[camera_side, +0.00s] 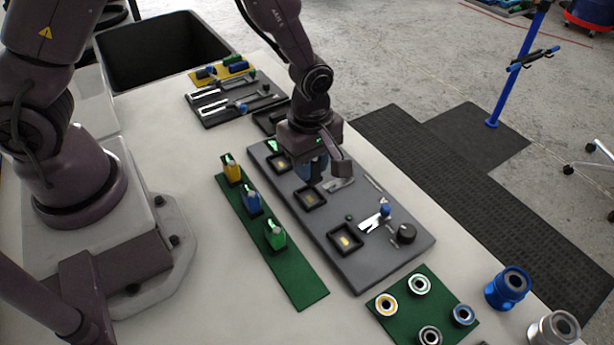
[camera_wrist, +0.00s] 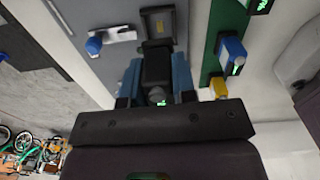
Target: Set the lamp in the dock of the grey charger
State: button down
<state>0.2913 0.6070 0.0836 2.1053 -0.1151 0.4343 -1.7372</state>
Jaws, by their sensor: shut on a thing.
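The grey charger (camera_side: 385,262) is a long flat board with several square, dark-rimmed docks. The near dock (camera_side: 345,238) and the middle dock (camera_side: 310,196) look empty, with amber floors. A dock ahead of my jaws also shows in the wrist view (camera_wrist: 158,27). My gripper (camera_side: 314,168) is over the far half of the charger. Its blue fingers show in the wrist view (camera_wrist: 155,80), shut on a dark lamp (camera_wrist: 157,66) with a small green light. In the side view my gripper hides the lamp. I cannot tell whether its lower end touches the charger.
A green strip (camera_side: 305,285) left of the charger holds yellow (camera_side: 232,168), blue (camera_side: 251,200) and green (camera_side: 275,235) lamps. A green mat (camera_side: 400,310) with rings lies at the near end.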

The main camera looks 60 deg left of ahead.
aim_at(310, 199)
jog(key=shift+f+m, duration=0.2)
jog(key=shift+m, duration=0.1)
jog(key=shift+f, duration=1.9)
jog(key=shift+f, duration=0.85)
jog(key=c, duration=0.8)
grip_release()
jog(key=shift+c, duration=0.2)
jog(key=shift+r, duration=0.1)
